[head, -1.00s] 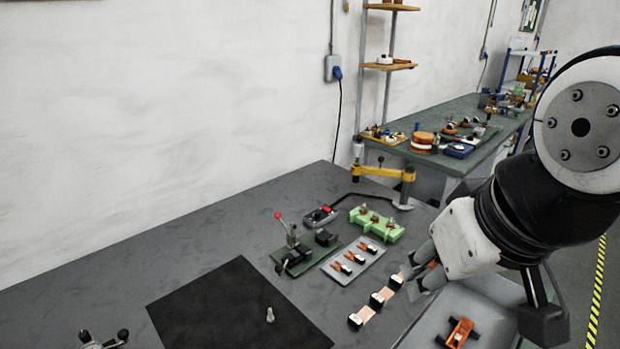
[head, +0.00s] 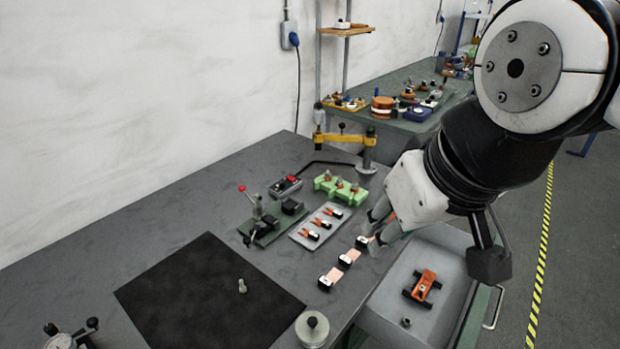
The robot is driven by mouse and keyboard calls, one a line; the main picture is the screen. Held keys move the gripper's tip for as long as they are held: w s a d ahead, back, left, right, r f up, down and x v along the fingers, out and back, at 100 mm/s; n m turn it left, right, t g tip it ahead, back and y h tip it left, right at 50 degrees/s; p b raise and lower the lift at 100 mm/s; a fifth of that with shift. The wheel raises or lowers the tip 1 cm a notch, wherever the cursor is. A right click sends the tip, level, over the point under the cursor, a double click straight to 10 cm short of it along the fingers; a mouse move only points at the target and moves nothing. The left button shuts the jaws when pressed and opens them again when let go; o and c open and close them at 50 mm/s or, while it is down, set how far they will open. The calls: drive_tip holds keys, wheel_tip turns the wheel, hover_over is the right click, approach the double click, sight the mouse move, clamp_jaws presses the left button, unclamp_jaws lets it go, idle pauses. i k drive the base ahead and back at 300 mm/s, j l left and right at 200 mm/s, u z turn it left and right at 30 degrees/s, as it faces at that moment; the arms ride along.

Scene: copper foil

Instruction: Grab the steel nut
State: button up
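A small grey metal piece (head: 405,322), which looks like the steel nut, lies on the floor of the grey tray (head: 462,254) at the lower right. It is too small to make out its shape fully. My gripper (head: 375,228) is above the table's right edge, up and left of that piece and well apart from it. Its two grey fingers point down and left and stand apart, near the end of the row of copper foil pieces (head: 353,256). I see nothing held between them, though the wrist hides part of the view.
An orange part with black ends (head: 424,286) lies in the tray near the nut. A knobbed metal cylinder (head: 312,328) stands left of the tray. A black mat (head: 190,300) bears a small pale upright piece (head: 242,286). A toggle clamp (head: 262,222) and green block (head: 341,188) stand farther back.

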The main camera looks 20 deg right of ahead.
sight(406, 324)
drive_tip(key=z, duration=0.7)
drive_tip(key=l+u, duration=0.25)
drive_tip(key=l, duration=0.25)
drive_tip(key=i+l+u, duration=0.15)
drive_tip(key=k+l+u, duration=0.25)
drive_tip(key=l, duration=0.25)
drive_tip(key=k, duration=0.05)
